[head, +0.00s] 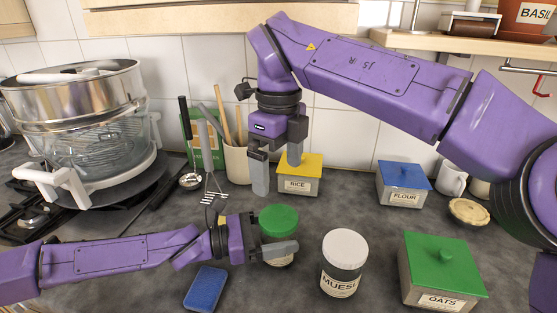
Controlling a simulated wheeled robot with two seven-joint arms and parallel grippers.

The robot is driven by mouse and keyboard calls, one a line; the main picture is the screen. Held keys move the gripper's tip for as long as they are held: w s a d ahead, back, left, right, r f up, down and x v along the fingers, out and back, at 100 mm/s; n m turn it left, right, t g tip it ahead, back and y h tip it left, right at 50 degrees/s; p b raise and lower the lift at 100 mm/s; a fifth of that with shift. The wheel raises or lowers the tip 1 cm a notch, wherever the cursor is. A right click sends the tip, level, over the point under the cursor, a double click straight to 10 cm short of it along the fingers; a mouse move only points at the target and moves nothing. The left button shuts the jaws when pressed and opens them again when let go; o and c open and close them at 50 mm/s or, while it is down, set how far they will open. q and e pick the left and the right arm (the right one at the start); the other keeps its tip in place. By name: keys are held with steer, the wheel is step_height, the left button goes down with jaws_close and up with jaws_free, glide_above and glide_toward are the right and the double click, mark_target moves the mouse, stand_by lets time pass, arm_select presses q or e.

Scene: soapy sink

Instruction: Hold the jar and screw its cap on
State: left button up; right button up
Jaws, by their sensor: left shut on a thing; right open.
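A jar (278,261) with a green cap (279,220) stands on the dark worktop in the middle. The cap sits on top of the jar; I cannot tell whether it is threaded on. My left gripper (271,242) comes in from the left and is shut on the jar just below the cap, hiding much of its body. My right gripper (277,171) hangs above and behind the jar, pointing down. It is open, with nothing between its fingers.
A white-lidded muesli jar (344,256) and a green oats box (440,272) stand to the right. A yellow rice box (298,183) and a blue flour box (402,184) are behind. A blue sponge (206,288) lies in front, and a steamer pot (85,110) is at left.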

arm_select(q)
steer(key=o, duration=1.8)
steer(key=shift+o, duration=0.2)
steer(key=v, duration=1)
steer(key=shift+s+a, duration=0.1)
steer(key=shift+a, duration=0.15)
